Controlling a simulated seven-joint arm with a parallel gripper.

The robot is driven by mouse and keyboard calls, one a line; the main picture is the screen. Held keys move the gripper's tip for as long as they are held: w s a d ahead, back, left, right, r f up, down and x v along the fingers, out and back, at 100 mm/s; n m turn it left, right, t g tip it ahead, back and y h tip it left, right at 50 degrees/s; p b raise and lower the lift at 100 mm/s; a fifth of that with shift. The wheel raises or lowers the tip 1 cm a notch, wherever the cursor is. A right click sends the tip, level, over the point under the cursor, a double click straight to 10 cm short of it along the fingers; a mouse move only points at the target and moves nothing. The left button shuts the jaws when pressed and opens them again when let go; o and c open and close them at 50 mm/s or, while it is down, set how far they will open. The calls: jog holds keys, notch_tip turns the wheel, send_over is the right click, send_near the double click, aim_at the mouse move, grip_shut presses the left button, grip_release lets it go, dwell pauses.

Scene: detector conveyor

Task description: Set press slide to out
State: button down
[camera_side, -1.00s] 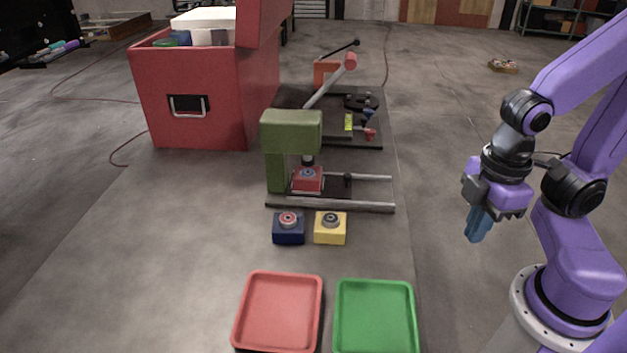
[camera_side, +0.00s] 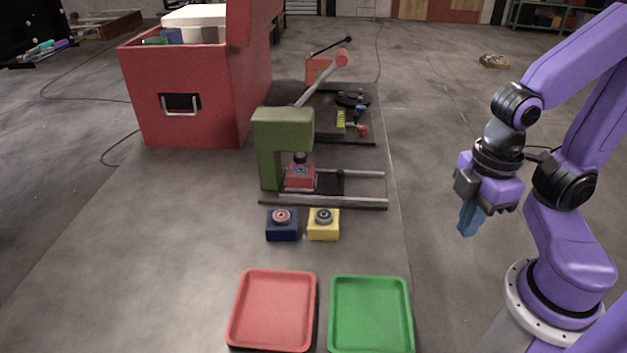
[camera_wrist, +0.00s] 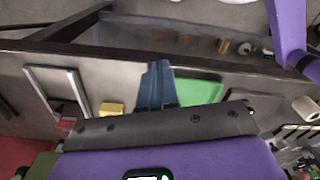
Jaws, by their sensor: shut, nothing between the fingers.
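A small black knob (camera_side: 340,176) stands on the slide to the right of the block. The rails (camera_side: 362,175) run out to the right, bare beyond the knob. My gripper (camera_side: 466,231) is shut and empty, with blue fingers pointing down. It is right of the press, apart from it, beyond the table's right edge.
A blue block (camera_side: 281,229) and a yellow block (camera_side: 323,229) with round tops sit in front of the press. Red (camera_side: 274,310) and green (camera_side: 371,315) trays lie nearer. A red chest (camera_side: 190,90) is back left. Space between my gripper and the rails is clear.

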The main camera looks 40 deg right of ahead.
jog(key=c, duration=1.2)
grip_release()
jog(key=shift+w+a, duration=0.1)
jog(key=shift+o, duration=1.1)
jog(key=w+a+r+m, duration=0.1)
jog(key=w+a+m, duration=0.2)
jog(key=w, duration=1.1)
jog(key=shift+a+r, duration=0.2)
jog(key=m, duration=0.4)
send_over(342, 172)
jog(key=shift+s+a+f, duration=0.15)
jog(key=shift+a+f, duration=0.1)
jog(key=shift+f, duration=0.55)
jog(key=shift+w+d+f, duration=0.25)
jog(key=shift+w, duration=0.05)
jog(key=shift+f, duration=3.6)
jog(key=shift+c, duration=0.3)
jog(key=shift+s, duration=0.1)
grip_shut()
